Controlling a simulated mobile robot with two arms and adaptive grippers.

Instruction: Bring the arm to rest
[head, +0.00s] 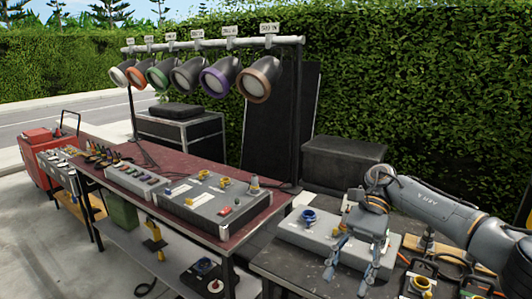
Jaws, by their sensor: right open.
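My right arm (430,206) comes in from the right edge and bends down at the wrist. My right gripper (349,274) points down, open, with its two fingers spread apart and nothing seen between them. It is in front of a grey box (320,236) with a blue ring-shaped part (309,217) on the dark near table (290,268). I cannot tell whether the fingertips touch the table. My left gripper is not in view.
A red-topped table (225,172) with control boxes (212,208) stands to the left. Several lamps (258,80) hang from a bar above it. Cables and small parts (422,283) lie at the lower right. A dark case (343,160) stands behind, before a hedge.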

